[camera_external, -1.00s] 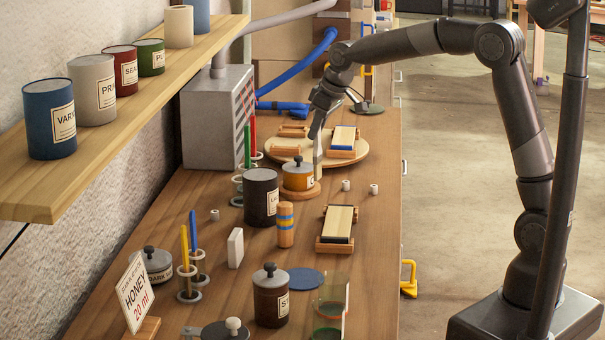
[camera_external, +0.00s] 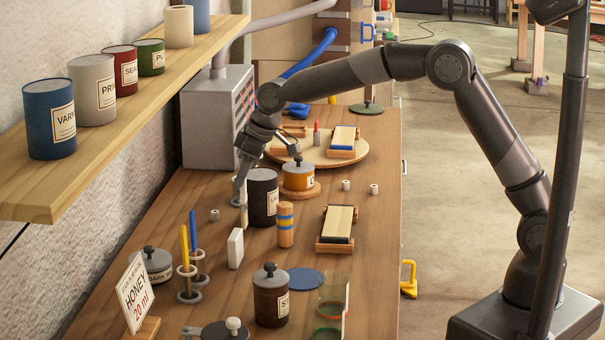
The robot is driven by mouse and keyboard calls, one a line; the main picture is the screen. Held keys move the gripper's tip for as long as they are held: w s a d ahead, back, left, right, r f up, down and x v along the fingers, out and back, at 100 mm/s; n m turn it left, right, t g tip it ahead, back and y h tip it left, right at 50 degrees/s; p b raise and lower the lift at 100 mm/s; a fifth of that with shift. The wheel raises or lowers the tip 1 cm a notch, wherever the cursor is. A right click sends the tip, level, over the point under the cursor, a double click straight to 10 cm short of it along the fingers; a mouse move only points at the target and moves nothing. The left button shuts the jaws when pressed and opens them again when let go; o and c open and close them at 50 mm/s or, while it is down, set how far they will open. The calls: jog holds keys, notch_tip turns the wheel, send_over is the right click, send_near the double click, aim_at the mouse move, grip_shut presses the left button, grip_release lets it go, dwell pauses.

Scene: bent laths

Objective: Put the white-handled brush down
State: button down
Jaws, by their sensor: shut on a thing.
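The white-handled brush (camera_external: 244,208) hangs upright, a pale narrow strip below my gripper (camera_external: 242,182). My gripper is shut on its upper part. The brush is just left of the dark labelled tin (camera_external: 263,197) and above or behind the upright white block (camera_external: 235,248) in the picture. I cannot tell whether its lower end touches the bench.
A ring stand (camera_external: 190,294) holds a yellow and a blue brush nearer the front. A small pale roll (camera_external: 215,215) lies to the left. Bare wooden bench (camera_external: 190,200) shows at left.

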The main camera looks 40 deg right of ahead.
aim_at(245, 183)
jog(key=shift+a+f, duration=0.35)
jog(key=shift+f, duration=1.95)
jog(key=c, duration=1.3)
grip_release()
jog(key=v, duration=1.2)
jog(key=shift+d, duration=0.1)
